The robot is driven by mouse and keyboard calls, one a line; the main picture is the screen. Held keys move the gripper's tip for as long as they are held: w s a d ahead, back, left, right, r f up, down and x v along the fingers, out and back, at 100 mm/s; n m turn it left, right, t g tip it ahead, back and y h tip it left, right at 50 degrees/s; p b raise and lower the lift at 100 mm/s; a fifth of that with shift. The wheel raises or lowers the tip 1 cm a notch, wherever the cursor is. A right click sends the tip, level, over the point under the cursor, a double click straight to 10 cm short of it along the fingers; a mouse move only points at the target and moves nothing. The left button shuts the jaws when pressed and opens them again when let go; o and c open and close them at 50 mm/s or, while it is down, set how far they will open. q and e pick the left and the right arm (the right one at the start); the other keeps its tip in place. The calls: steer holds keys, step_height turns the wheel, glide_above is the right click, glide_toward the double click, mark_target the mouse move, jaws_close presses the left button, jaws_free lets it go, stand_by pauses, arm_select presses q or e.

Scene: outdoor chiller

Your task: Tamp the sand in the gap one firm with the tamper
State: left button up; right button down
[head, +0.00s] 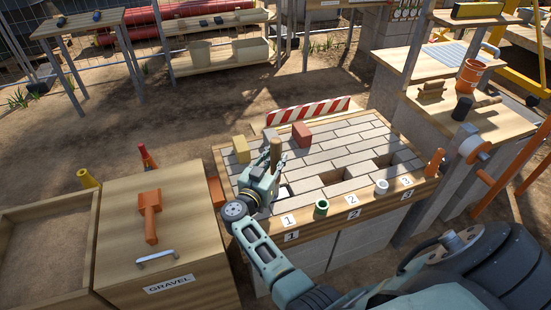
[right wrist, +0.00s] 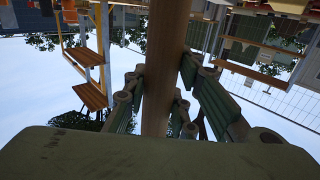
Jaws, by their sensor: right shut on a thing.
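My right gripper (head: 277,168) is shut around the upright brown handle of the tamper (head: 276,151), over the left part of the paved table (head: 340,139). The handle also runs up through the middle of the right wrist view (right wrist: 165,65), between the fingers (right wrist: 160,95). The tamper's foot is hidden behind the gripper and arm. Gap one (head: 286,190), behind the number 1 labels, shows only in part beside the gripper. I cannot tell the sand in it, or whether the tamper touches it. My left gripper is not in view.
Yellow (head: 241,149), grey (head: 270,134) and red (head: 302,134) blocks stand at the table's back left. A green cup (head: 321,209) and white cup (head: 381,187) stand along the front edge. Gaps two (head: 333,177) and three (head: 386,162) are open.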

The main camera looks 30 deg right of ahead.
steer(key=shift+r, duration=0.8)
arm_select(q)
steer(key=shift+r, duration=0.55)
arm_select(e)
steer(key=shift+f, duration=0.1)
